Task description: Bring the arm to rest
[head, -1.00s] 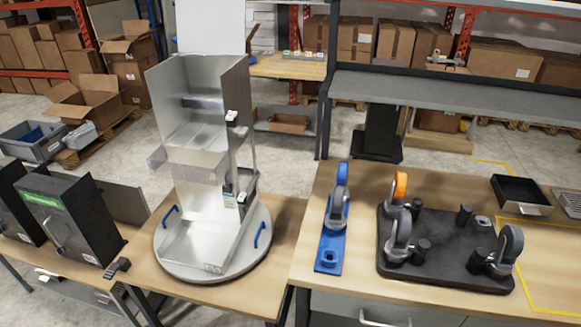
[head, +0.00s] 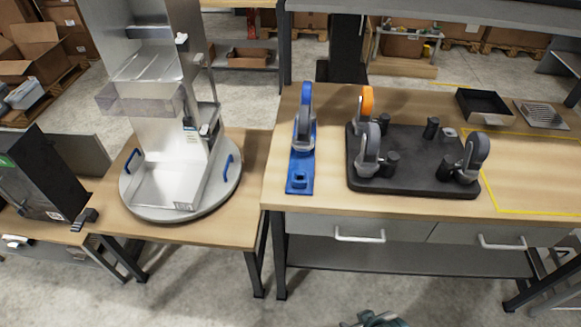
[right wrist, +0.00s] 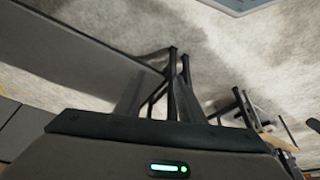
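My right gripper (right wrist: 158,92) shows in the right wrist view. Its dark palm with a lit green status light fills the bottom, and two grey fingers reach up from it, apart, with nothing seen held between them. Behind the fingers are bare concrete floor and dark legs of furniture. In the head view only a small teal and dark piece at the bottom edge shows, likely part of my own body; it is too cut off to tell finger state. My left gripper is not seen.
A wooden workbench (head: 330,193) holds a blue stand (head: 301,172), a black tray of grey dispensers (head: 410,187) and a black box (head: 484,107). Left of it stands a metal fixture on a round turntable (head: 225,198). The floor (head: 200,290) in front looks clear.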

